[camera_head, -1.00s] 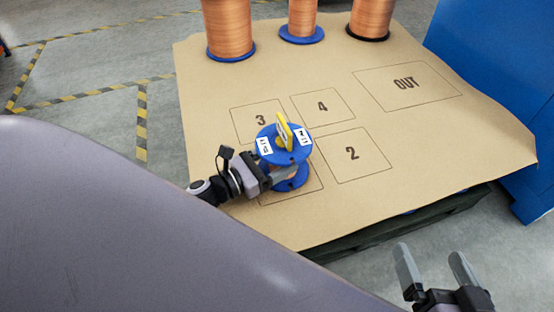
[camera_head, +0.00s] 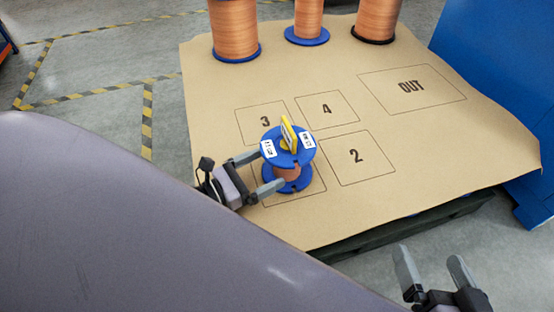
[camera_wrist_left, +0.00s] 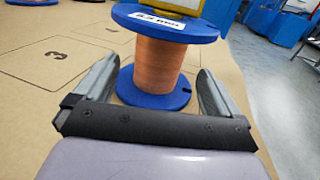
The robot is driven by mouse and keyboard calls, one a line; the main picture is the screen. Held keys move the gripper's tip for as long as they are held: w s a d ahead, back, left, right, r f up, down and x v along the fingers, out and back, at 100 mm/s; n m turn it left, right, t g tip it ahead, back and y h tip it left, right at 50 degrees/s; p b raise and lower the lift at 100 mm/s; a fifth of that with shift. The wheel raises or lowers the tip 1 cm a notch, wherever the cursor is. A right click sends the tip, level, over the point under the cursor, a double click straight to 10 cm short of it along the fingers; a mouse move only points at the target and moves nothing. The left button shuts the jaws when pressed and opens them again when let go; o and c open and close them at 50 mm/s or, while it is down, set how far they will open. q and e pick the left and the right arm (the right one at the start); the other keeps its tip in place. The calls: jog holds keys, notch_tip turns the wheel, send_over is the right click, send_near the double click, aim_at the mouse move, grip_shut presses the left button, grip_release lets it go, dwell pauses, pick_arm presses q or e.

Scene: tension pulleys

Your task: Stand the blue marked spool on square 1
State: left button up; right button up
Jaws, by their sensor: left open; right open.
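The blue marked spool (camera_head: 288,172) has blue flanges, copper wire, white labels and a yellow tag on top. In the left wrist view the spool (camera_wrist_left: 160,62) stands just ahead, between the open fingers (camera_wrist_left: 155,85), with gaps on both sides. My right gripper (camera_head: 433,265) is open and empty, off the front edge of the board.
The brown board (camera_head: 230,85) has squares 3, 4 and OUT (camera_head: 440,105) bare. Three larger copper spools stand at the back, one of them here (camera_head: 234,30). A blue structure (camera_head: 500,60) stands at the right.

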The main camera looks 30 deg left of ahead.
pick_arm(q)
jog(key=v, duration=0.6)
jog(key=shift+s+a+p, duration=0.15)
jog(key=shift+s+p, duration=0.15)
jog(key=shift+s, duration=0.1)
